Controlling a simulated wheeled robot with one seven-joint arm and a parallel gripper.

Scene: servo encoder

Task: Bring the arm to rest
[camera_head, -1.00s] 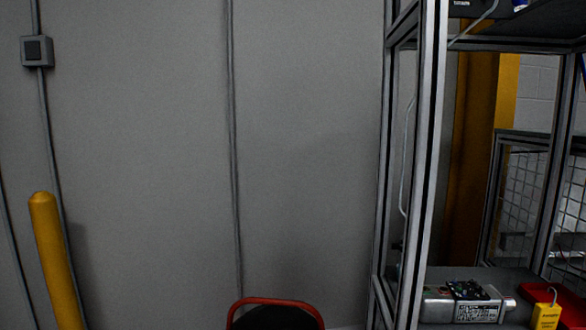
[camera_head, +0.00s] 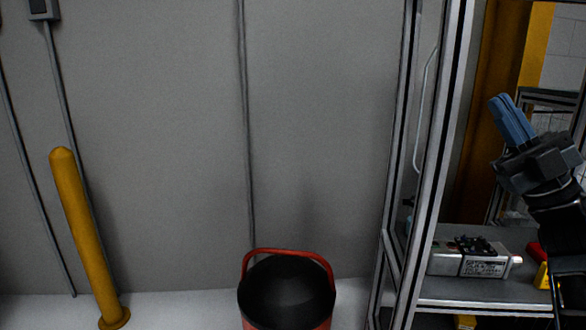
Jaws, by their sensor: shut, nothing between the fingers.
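My gripper (camera_head: 512,120) is at the right of the head view, with blue fingers closed together and pointing up and to the left. Nothing is between the fingers. My dark arm (camera_head: 562,215) comes in from the right edge below it. In the picture the gripper is above a silver servo unit (camera_head: 450,262) with a printed label and a dark circuit board on top. The servo unit lies on the shelf (camera_head: 480,291) of a metal frame, apart from the gripper.
The metal frame's upright (camera_head: 432,170) stands left of the gripper. A yellow tag (camera_head: 542,277) and a red item (camera_head: 534,251) sit right of the servo, partly hidden by my arm. A black bin with a red handle (camera_head: 288,252) and a yellow bollard (camera_head: 85,235) stand on the floor.

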